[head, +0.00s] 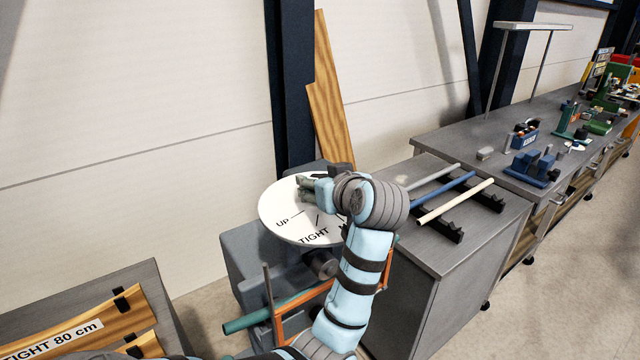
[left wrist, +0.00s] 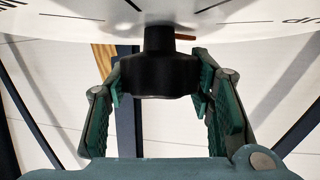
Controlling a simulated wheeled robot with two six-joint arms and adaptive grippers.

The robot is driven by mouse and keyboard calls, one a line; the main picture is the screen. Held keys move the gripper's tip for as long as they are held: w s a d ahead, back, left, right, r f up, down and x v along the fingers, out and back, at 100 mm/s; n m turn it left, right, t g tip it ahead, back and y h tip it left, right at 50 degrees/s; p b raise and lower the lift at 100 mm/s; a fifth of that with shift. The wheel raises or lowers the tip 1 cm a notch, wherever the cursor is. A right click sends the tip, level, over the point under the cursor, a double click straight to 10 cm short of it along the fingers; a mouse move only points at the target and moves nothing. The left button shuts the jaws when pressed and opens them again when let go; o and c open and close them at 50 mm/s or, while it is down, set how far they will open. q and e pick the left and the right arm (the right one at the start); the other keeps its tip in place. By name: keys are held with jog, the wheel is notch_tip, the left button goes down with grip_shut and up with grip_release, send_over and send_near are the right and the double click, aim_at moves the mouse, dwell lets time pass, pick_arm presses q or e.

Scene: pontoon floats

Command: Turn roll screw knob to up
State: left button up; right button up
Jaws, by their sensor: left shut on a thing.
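The roll screw dial (head: 285,212) is a round white plate on a grey machine, with the words UP and TIGHT and tick lines readable in the head view. In the head view my gripper and wrist hide the knob and part of the dial.
A grey machine body (head: 240,262) with a green roller (head: 250,318) is below the dial. To the right, a grey cabinet (head: 405,290) carries several rods on black racks. A workbench (head: 450,135) runs beyond it. A wooden board (head: 325,110) leans behind.

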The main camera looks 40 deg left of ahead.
pick_arm(q)
jog(key=n+g+y, duration=0.1)
jog(key=n+g, duration=0.1)
jog(key=g, duration=0.1)
jog(key=n+g+y, duration=0.1)
jog(key=n+g, duration=0.2)
jog(key=shift+w+r+n, duration=0.1)
jog(key=shift+r+n, duration=0.05)
jog(key=shift+n, duration=0.15)
jog(key=shift+n+g, duration=1.4)
jog(key=shift+g, duration=0.4)
jog(key=o, duration=0.9)
jog(key=shift+c, duration=0.2)
jog(key=o, duration=0.3)
jog(key=shift+a, duration=0.15)
jog(key=shift+f, duration=0.2)
